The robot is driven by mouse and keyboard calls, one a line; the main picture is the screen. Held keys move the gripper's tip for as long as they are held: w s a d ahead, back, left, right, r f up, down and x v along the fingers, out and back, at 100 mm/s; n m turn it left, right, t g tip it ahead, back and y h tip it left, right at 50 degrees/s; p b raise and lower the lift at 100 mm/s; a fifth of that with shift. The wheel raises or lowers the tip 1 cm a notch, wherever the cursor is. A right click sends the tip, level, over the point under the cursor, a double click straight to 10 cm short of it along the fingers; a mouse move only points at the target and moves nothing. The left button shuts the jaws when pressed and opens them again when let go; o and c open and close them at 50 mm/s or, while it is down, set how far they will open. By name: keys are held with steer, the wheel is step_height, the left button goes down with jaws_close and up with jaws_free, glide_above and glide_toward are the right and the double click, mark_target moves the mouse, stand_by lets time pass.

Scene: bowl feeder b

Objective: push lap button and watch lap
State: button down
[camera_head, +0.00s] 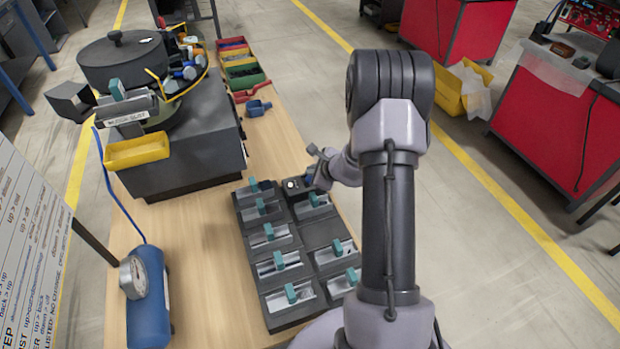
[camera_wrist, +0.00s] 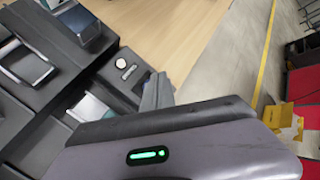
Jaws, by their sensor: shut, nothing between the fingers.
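A small dark box (camera_head: 293,184) sits at the far right end of the block of dark trays on the bench. A round white spot shows on its top. In the wrist view the box (camera_wrist: 123,72) shows the white round spot and a small pale mark beside it. I cannot read any lap display or make out a labelled lap button. My gripper (camera_head: 316,172) is shut and empty, just right of the box. In the wrist view the grey fingers (camera_wrist: 156,93) are close beside the box's right end. I cannot tell whether they touch it.
Dark trays (camera_head: 268,240) with teal handles fill the bench in front of the box. A bowl feeder (camera_head: 125,62) on a dark base, with a yellow tray (camera_head: 136,151), stands left. A blue cylinder with a gauge (camera_head: 148,300) is at front left. Bare wood (camera_head: 190,240) lies between.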

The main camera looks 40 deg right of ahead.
steer(key=shift+f+b, duration=0.45)
steer(key=shift+b, duration=0.15)
steer(key=shift+f+b, duration=0.4)
steer(key=shift+b, duration=0.2)
stand_by(0.5)
steer(key=shift+r, duration=0.15)
steer(key=shift+r+p, duration=0.4)
steer(key=shift+r, duration=0.3)
steer(key=shift+r+p, duration=1.6)
steer(key=shift+r, duration=1)
steer(key=shift+f, duration=0.1)
